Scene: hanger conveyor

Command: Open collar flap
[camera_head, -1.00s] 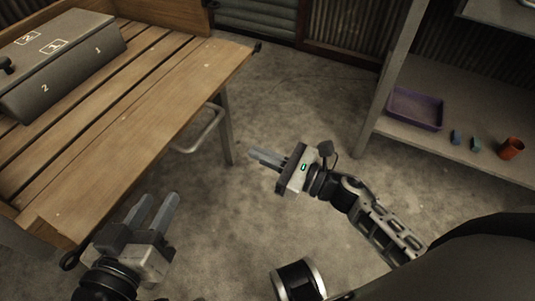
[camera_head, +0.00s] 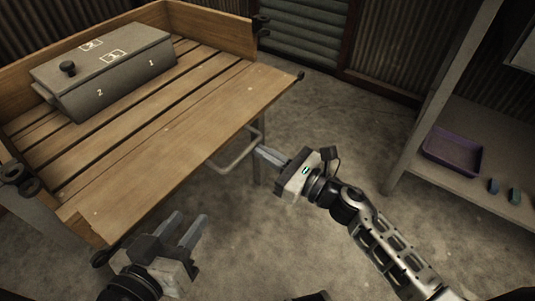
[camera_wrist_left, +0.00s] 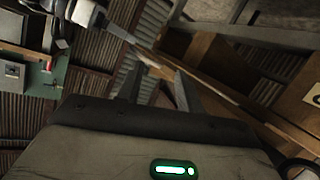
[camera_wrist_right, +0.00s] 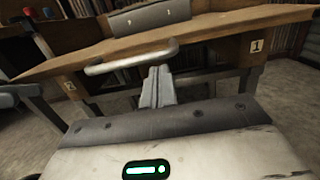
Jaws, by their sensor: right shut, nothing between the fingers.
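A wooden slatted cart (camera_head: 185,120) stands at the left, with upright boards at its back (camera_head: 215,25) and left. I cannot tell for sure which board is the collar flap; the front side has no upright board, and dark fittings sit at its corners. A bent metal handle (camera_head: 240,152) is under the front edge. My right gripper (camera_head: 262,155) is shut and empty beside that handle; in the right wrist view its fingertips (camera_wrist_right: 157,72) appear just below the handle (camera_wrist_right: 130,62), contact unclear. My left gripper (camera_head: 190,230) is open and empty, in front of the cart's near corner.
A grey lidded box (camera_head: 105,72) with a black knob stands on the cart slats. The concrete floor (camera_head: 340,120) between cart and shelf is clear.

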